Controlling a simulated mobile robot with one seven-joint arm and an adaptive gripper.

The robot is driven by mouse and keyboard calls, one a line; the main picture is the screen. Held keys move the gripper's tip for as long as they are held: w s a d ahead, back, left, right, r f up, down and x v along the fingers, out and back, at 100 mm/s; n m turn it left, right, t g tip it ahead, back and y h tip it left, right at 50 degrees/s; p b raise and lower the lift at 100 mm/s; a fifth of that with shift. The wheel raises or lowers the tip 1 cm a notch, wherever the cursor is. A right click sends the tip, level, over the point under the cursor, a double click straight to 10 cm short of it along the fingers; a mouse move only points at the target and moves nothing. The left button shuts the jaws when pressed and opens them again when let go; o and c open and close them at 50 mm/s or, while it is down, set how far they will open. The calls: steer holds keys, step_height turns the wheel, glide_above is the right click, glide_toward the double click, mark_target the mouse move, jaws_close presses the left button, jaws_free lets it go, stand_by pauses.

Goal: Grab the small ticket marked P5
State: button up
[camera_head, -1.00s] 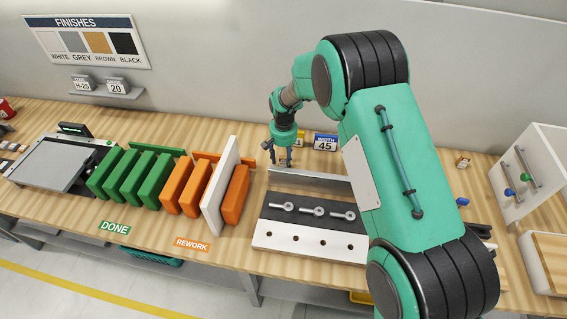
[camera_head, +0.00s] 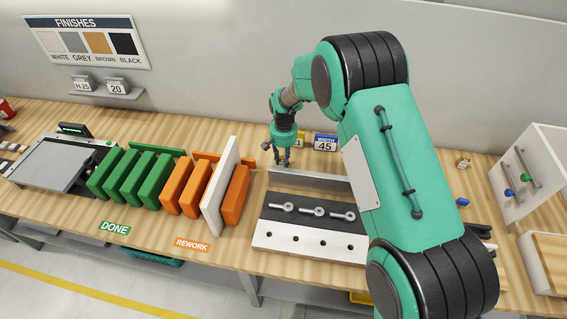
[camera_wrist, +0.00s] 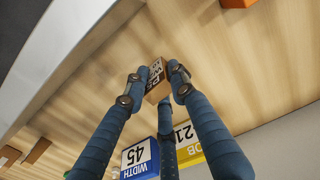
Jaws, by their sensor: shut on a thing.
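A small brown ticket (camera_wrist: 155,82) with a pale face and dark, partly covered lettering sits between my fingertips in the wrist view. The lettering looks like P5, but it is tilted and hard to read. My gripper (camera_wrist: 159,75) is shut on it, with blue fingers on both sides and another finger behind. In the head view my gripper (camera_head: 282,160) points down at the bench, behind the metal fence of the clamping fixture. The ticket cannot be made out there.
The blue WIDTH 45 block (camera_head: 325,142) and a yellow numbered block (camera_wrist: 190,145) stand close by. The metal fence (camera_head: 310,180) is just in front of my gripper. Orange panels (camera_head: 188,187) and a white board (camera_head: 220,185) stand to the left.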

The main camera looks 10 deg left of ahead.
steer(key=shift+r, duration=0.15)
step_height(320, 180, up, 10)
steer(key=shift+f, duration=0.15)
stand_by(0.5)
